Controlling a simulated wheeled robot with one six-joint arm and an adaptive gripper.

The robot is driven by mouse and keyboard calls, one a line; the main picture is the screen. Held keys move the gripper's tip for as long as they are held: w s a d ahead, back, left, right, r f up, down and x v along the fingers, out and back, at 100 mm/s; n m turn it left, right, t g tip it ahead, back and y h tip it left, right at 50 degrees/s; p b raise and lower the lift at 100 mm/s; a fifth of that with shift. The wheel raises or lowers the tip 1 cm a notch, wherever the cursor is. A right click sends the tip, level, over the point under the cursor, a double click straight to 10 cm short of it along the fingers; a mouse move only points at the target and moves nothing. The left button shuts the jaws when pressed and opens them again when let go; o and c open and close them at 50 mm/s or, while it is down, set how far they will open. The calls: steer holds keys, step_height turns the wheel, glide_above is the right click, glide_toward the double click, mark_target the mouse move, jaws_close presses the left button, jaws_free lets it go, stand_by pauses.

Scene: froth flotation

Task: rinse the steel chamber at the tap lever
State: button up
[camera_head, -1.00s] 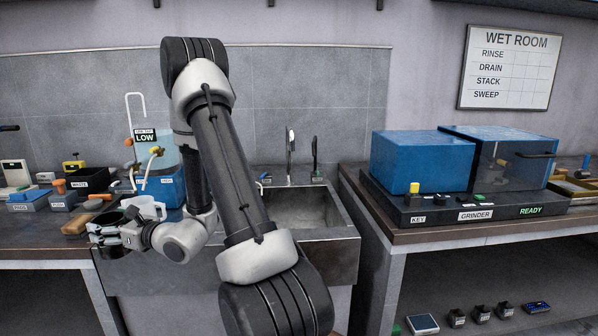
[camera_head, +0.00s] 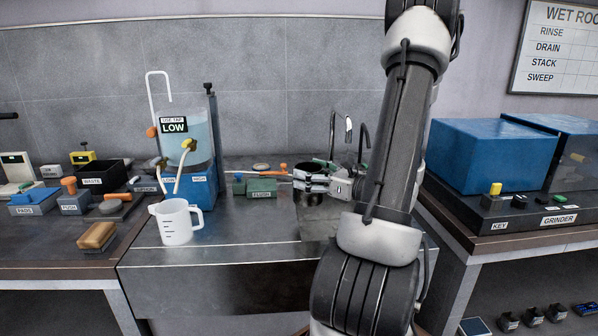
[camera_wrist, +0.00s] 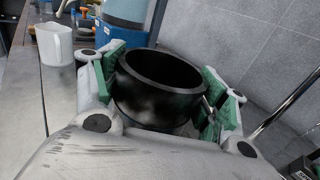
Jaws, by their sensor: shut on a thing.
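My gripper (camera_head: 312,180) is shut on the steel chamber (camera_head: 307,171), a dark, round, open-topped cup, and holds it above the sink (camera_head: 316,222). In the wrist view the chamber (camera_wrist: 158,88) stands about upright between the green-padded fingers; its inside is dark. A curved metal tap (camera_head: 333,130) rises behind and to the right of the chamber, with a second dark curved spout (camera_head: 364,142) farther right. No water stream shows. My arm hides the right part of the sink, and I cannot clearly make out the tap lever.
A white jug (camera_head: 176,222) stands on the steel counter, left of the sink. Behind it is a blue tank unit (camera_head: 200,178) marked LOW. A green block (camera_head: 262,188) lies left of the chamber. The blue grinder (camera_head: 480,155) stands right. The counter's front is clear.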

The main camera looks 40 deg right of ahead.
steer(key=w+d+f, duration=0.1)
steer(key=d, duration=0.5)
steer(key=w+d+f, duration=0.1)
steer(key=w+d, duration=0.1)
steer(key=d, duration=0.5)
steer(key=shift+w+d+f, duration=0.15)
steer(key=shift+d+f, duration=0.15)
steer(key=shift+f, duration=0.05)
stand_by(0.8)
steer(key=shift+s+d, duration=0.1)
steer(key=shift+s, duration=0.45)
steer(key=shift+w, duration=0.1)
steer(key=shift+w, duration=0.5)
steer(key=shift+s, duration=0.1)
steer(key=shift+s, duration=0.5)
